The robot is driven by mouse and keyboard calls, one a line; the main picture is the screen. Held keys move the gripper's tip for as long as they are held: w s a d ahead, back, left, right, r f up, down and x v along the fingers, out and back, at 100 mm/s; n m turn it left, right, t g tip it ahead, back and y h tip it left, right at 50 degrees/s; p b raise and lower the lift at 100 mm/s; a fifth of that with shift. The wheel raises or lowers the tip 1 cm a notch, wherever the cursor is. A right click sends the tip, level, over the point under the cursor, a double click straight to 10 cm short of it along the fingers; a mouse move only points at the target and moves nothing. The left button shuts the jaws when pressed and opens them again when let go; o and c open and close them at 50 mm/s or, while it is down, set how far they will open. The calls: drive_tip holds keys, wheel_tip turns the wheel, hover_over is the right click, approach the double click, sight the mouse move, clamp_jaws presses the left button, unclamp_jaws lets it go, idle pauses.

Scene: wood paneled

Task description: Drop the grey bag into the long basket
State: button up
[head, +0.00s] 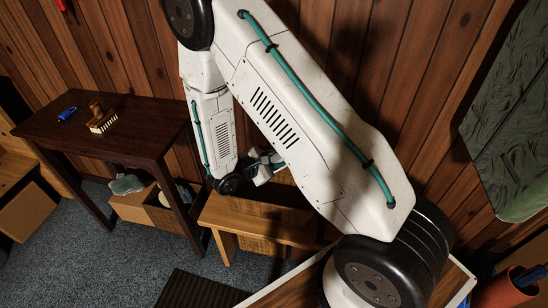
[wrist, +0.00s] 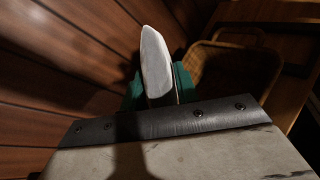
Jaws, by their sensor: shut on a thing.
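A pale grey thing, which I take to be the grey bag (wrist: 155,62), stands between the teal fingers of my gripper (wrist: 157,88) in the wrist view. The gripper is shut on it. In the head view my gripper (head: 262,165) is mostly hidden behind my white arm, and I cannot make out the bag there. A brown basket (wrist: 213,46) with a raised rim lies right of and beyond the gripper in the wrist view.
A dark table (head: 150,125) at the left holds a blue item (head: 67,114) and a brush (head: 102,121). Below it are open boxes (head: 130,207) with a grey-green item (head: 126,184). The wood-paneled wall (head: 120,50) is close behind the gripper.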

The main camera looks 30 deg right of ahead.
drive_tip(key=shift+f, duration=2.5)
drive_tip(key=o, duration=1.2)
drive_tip(key=v, duration=0.7)
drive_tip(key=shift+a+r, duration=0.15)
drive_tip(key=shift+a, duration=0.2)
